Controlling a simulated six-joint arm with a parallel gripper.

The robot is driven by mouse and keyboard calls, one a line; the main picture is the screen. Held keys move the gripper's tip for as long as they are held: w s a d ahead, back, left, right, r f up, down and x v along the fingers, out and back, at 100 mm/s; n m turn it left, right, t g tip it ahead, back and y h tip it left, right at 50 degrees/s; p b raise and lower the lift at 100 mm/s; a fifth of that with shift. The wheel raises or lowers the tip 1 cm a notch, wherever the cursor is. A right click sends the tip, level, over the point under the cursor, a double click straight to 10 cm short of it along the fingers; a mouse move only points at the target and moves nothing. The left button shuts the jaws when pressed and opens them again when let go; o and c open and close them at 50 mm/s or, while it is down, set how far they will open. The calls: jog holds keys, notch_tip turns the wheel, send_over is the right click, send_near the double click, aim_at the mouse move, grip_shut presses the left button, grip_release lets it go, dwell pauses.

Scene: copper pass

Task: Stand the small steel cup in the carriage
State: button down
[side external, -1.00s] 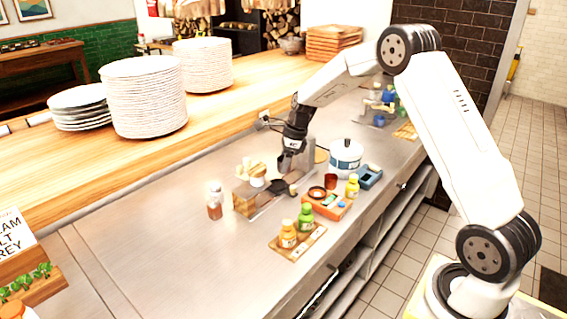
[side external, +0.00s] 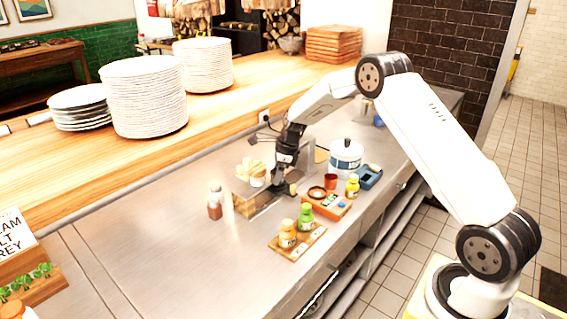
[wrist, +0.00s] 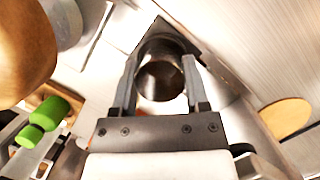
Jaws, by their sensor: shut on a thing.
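In the wrist view my gripper (wrist: 160,70) has its two fingers on either side of a small, shiny steel cup (wrist: 160,82). I look into the cup's round mouth, which shows brownish reflections. A dark flat piece (wrist: 180,35) with a corner lies beyond the cup; it may be the carriage, but I cannot tell. In the side view my gripper (side external: 281,178) points down, low over the right end of a metal fixture (side external: 262,206) on the steel counter. The cup is too small and covered to make out there. Whether its base touches anything is hidden.
Right of my gripper are an orange box (side external: 332,209), a red cup (side external: 330,181), a yellow bottle (side external: 352,187), a white pot (side external: 346,158) and a blue tray (side external: 369,176). In front is a board (side external: 312,240) with bottles. The counter's left (side external: 140,245) is clear.

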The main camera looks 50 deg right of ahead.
jog(key=shift+f, duration=0.55)
jog(key=shift+f, duration=0.15)
jog(key=shift+c, duration=0.4)
grip_release()
jog(key=v, duration=1.2)
